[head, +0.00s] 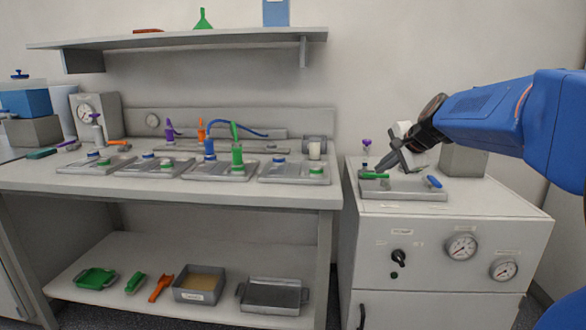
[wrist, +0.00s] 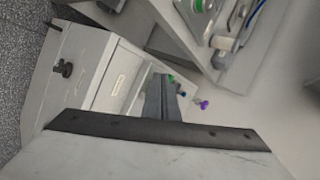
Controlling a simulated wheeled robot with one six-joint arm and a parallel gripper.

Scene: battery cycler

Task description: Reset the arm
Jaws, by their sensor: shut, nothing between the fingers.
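My blue arm reaches in from the right in the head view. My gripper (head: 374,171) is at its end, over the left part of the grey cabinet top, pointing down and left. In the wrist view my gripper (wrist: 160,82) shows as dark fingers closed together, with nothing between them. Close to the fingertips is a green-handled part (head: 374,176) on a grey plate (head: 410,195). A purple-topped piece (head: 366,143) stands just behind the fingertips; it also shows right of them in the wrist view (wrist: 203,104). Whether the fingers touch anything is unclear.
The grey cabinet (head: 450,230) carries a black knob (head: 401,257) and two gauges. A blue-handled part (head: 434,181) is on the plate's right. The workbench (head: 200,190) at left holds several fixtures with coloured handles. A shelf (head: 190,38) hangs above. Air above the cabinet's left side is open.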

